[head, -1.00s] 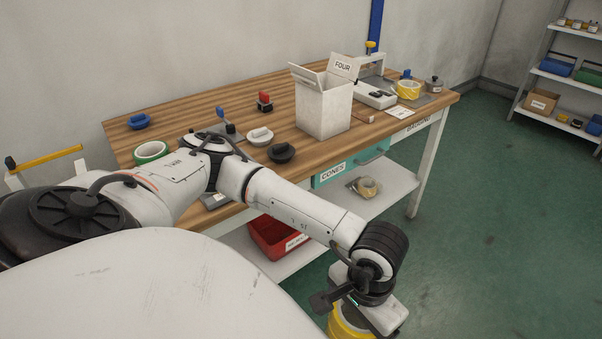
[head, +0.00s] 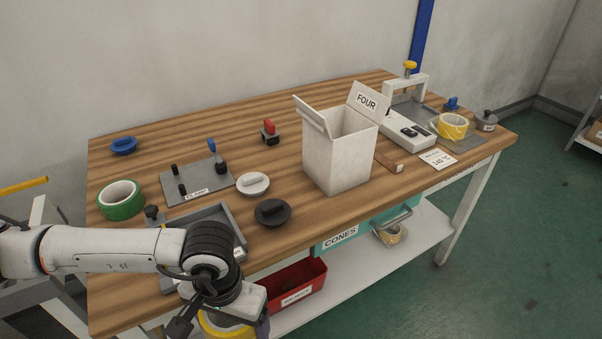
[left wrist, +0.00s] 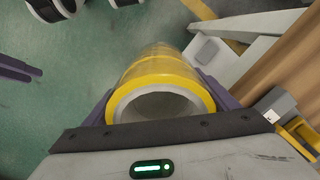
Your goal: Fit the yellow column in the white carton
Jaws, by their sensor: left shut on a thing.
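The yellow column (left wrist: 160,85) is a round, hollow stack with a bright yellow ring at its near end; its far end looks paler. My left gripper (left wrist: 158,100) is shut around it, with purple fingers on both sides. In the head view the column (head: 226,326) hangs below my left wrist at the bottom edge, cut off by the frame, in front of the bench. The white carton (head: 338,160) stands upright on the bench, open at the top with flaps raised, one marked FOUR. Purple bars at the left wrist view's left edge may be my right gripper (left wrist: 15,70); its state is unclear.
A grey tray (head: 215,222), a black knobbed disc (head: 272,212) and a white one (head: 253,184) lie left of the carton. A green tape roll (head: 121,199) is farther left. A wooden block (head: 389,163) and a sealer device (head: 408,128) are close on the carton's right.

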